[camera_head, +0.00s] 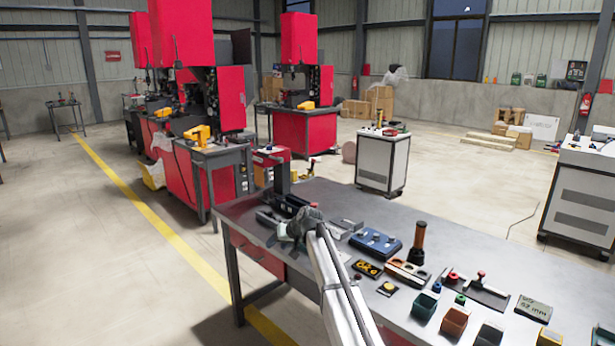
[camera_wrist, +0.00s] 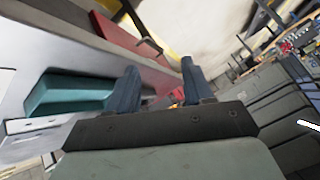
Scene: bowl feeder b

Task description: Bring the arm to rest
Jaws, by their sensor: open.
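My gripper (camera_head: 288,238) is at the end of my white arm, over the left edge of the grey workbench (camera_head: 452,248) in the head view. In the wrist view my gripper (camera_wrist: 160,82) shows two dark blue-grey fingers standing apart, with nothing seen held between them. The wrist view is tilted. A teal piece (camera_wrist: 65,92) shows left of the fingers, and a red strip (camera_wrist: 140,38) shows beyond them.
On the bench are a blue box (camera_head: 376,242), an upright orange-and-black cylinder (camera_head: 417,243), a green bin (camera_head: 424,306), an orange bin (camera_head: 454,321) and other small parts. Red machines (camera_head: 305,128) stand behind. A white cabinet (camera_head: 382,162) stands beyond the bench. Open floor lies left.

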